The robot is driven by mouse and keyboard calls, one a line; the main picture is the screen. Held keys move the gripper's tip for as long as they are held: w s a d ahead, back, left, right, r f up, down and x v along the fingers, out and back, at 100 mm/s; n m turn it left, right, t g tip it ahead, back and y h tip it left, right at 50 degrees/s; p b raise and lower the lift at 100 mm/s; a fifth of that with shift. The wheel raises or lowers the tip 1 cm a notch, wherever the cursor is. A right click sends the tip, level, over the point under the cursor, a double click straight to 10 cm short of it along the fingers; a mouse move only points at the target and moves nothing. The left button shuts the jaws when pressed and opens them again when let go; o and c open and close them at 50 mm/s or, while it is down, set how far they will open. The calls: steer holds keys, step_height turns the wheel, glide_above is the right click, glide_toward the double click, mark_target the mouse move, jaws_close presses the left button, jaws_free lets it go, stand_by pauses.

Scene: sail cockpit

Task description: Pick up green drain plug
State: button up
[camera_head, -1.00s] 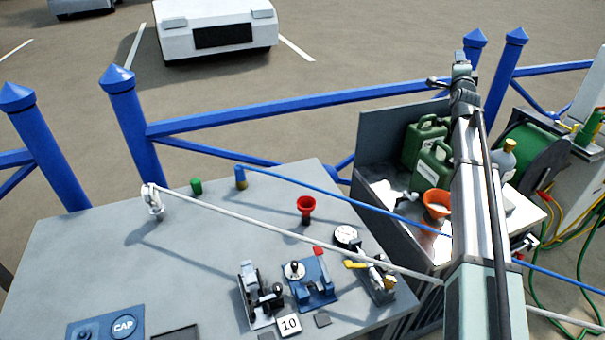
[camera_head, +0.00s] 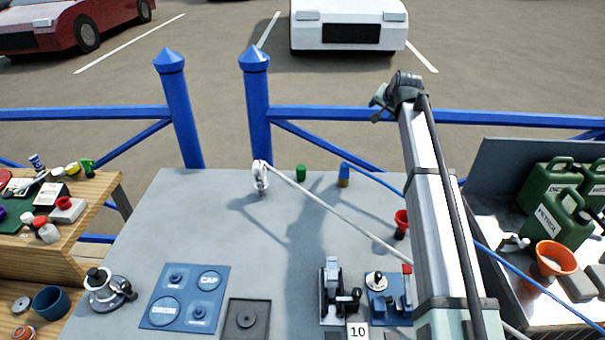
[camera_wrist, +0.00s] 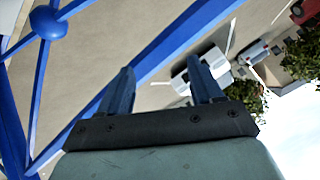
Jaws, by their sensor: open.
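The green drain plug (camera_head: 301,173) appears as a small green cylinder standing upright near the far edge of the grey table, in the head view.
A white rope (camera_head: 335,212) and a blue rope (camera_head: 382,182) cross the table's right side. Blue railing (camera_head: 257,110) runs behind. The table's left middle is clear.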

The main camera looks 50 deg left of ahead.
steer(key=s+a+f+n+g+h, duration=0.2)
steer(key=s+a+n, duration=0.2)
steer(key=s, duration=0.3)
steer(key=s+a+f+n+g+h, duration=0.1)
steer(key=s+a+f+n+g, duration=0.2)
steer(key=s, duration=0.4)
steer(key=n+h, duration=0.3)
steer(key=n, duration=0.3)
glide_toward(301, 167)
steer(key=shift+g, duration=0.4)
steer(key=f, duration=0.4)
steer(key=w+f, duration=0.1)
steer(key=f, duration=0.1)
steer(key=shift+w+a+f, duration=0.1)
steer(key=shift+a, duration=0.3)
steer(key=shift+a+f, duration=0.2)
steer(key=shift+f, duration=2.35)
steer(key=c, duration=1.1)
